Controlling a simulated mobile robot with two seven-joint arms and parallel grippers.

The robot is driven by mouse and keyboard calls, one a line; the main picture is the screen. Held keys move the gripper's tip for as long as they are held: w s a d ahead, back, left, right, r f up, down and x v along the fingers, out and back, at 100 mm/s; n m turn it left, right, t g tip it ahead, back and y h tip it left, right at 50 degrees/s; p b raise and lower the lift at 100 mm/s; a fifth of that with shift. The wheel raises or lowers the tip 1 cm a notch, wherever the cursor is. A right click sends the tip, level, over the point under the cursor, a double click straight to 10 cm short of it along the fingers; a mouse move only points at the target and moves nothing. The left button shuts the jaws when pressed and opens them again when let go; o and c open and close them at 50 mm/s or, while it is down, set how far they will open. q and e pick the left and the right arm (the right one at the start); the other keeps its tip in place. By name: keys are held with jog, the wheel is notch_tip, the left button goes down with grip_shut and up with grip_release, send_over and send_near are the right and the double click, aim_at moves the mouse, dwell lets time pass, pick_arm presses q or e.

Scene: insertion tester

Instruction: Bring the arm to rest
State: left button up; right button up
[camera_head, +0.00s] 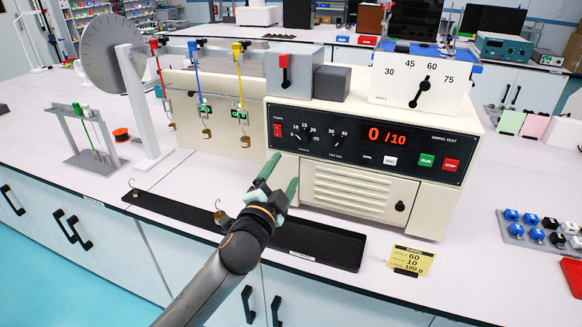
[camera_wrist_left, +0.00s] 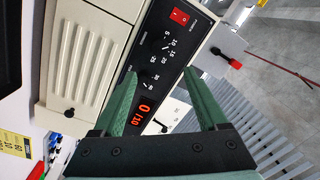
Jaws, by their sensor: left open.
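My left gripper (camera_head: 281,177) is open and empty. It is in front of the cream tester (camera_head: 372,196), above the black tray at the bench's front edge, with its green fingers pointing up and away. In the left wrist view both green fingers (camera_wrist_left: 160,76) are apart, with the tester's black control panel (camera_wrist_left: 158,62) between and beyond them. The display (camera_head: 388,135) reads 0/10. My left arm comes in from the bottom of the head view. My right gripper is not in view.
The black tray (camera_head: 318,244) holds a small brass weight (camera_head: 220,213) close to my wrist. A yellow card (camera_head: 410,260) stands right of the tray.

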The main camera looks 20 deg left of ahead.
pick_arm(q)
jog(key=s+d+f+n+g+h, duration=0.1)
jog(key=s+f+g, duration=0.1)
jog(key=s+f, duration=0.35)
jog(key=s+d+f+n+g, duration=0.1)
jog(key=s+f+n+g, duration=0.15)
jog(key=f, duration=0.65)
jog(key=s+f+n+g+h, duration=0.1)
jog(key=s+f, duration=0.4)
jog(key=f, duration=0.2)
jog(key=s+f+n+g, duration=0.2)
jog(key=s+f, duration=0.4)
jog(key=s, duration=0.2)
jog(key=s+d+f+n+g+p, duration=0.1)
jog(key=s+f+n, duration=0.1)
jog(key=s+f, duration=0.4)
jog(key=s, duration=0.3)
jog(key=shift+s+d+g+h, duration=0.15)
jog(key=shift+d+g+h, duration=0.1)
jog(key=shift+g+h, duration=0.15)
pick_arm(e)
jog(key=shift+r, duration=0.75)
pick_arm(q)
jog(key=shift+n, duration=0.25)
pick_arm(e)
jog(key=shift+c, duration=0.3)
